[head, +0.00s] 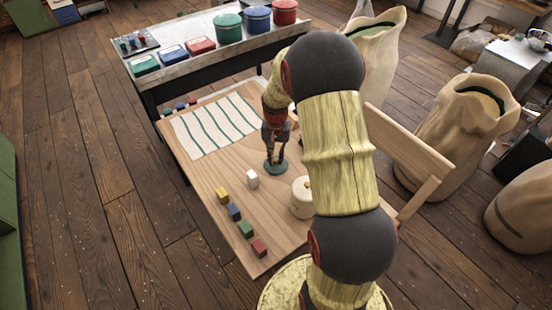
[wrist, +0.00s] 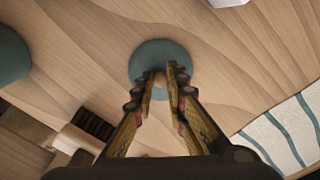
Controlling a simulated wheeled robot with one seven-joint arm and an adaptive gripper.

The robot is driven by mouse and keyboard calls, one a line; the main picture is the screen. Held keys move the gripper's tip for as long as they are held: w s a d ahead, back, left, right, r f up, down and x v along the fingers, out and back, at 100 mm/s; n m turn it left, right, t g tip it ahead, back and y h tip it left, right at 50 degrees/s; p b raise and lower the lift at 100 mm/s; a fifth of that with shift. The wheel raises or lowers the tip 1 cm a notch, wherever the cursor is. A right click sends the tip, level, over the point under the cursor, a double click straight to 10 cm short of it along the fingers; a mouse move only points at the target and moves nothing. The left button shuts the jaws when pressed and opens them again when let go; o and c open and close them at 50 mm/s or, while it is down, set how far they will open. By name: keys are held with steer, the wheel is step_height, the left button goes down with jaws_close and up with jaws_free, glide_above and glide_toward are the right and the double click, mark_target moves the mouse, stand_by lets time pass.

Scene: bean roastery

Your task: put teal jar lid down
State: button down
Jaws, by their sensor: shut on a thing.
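The teal jar lid (head: 276,168) is a round disc with a small tan knob, over the wooden table (head: 205,175) to the right of the white block (head: 252,178). It also shows in the wrist view (wrist: 152,52). My gripper (head: 274,158) points down and is shut on the lid's knob, between its fingertips in the wrist view (wrist: 166,78). The lid looks level and at or very near the tabletop; I cannot tell whether it touches. A second teal round object (wrist: 10,55) is cut off at the wrist view's left edge; I cannot tell what it is.
A striped cloth (head: 215,125) lies behind. Small coloured blocks, including a yellow one (head: 222,194) and a red one (head: 259,248), line the front left. A cream jar (head: 300,200) is partly behind my arm. A raised wooden board (head: 415,155) edges the right.

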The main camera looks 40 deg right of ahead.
mark_target(276, 160)
steer(key=shift+f, duration=0.1)
steer(key=c, duration=1.9)
jaws_free()
steer(key=shift+o, duration=0.5)
steer(key=s+a+r+n+t+p, duration=0.1)
steer(key=a+r+p, duration=0.15)
steer(key=r, duration=0.85)
steer(key=s+a+r+n+p, duration=0.15)
steer(key=a+r, duration=0.25)
steer(key=r, duration=0.6)
steer(key=s+a+r+n+t, duration=0.2)
steer(key=s+a+r+n, duration=0.1)
steer(key=s+a+r, duration=0.3)
steer(key=s+a+r+n+t, duration=0.2)
steer(key=s+a+r+n, duration=0.2)
steer(key=s+a, duration=0.7)
step_height(276, 160, up, 2)
steer(key=shift+s+a+r+t+p, duration=0.2)
steer(key=shift+s+t+p, duration=0.05)
steer(key=shift+t+p, duration=0.1)
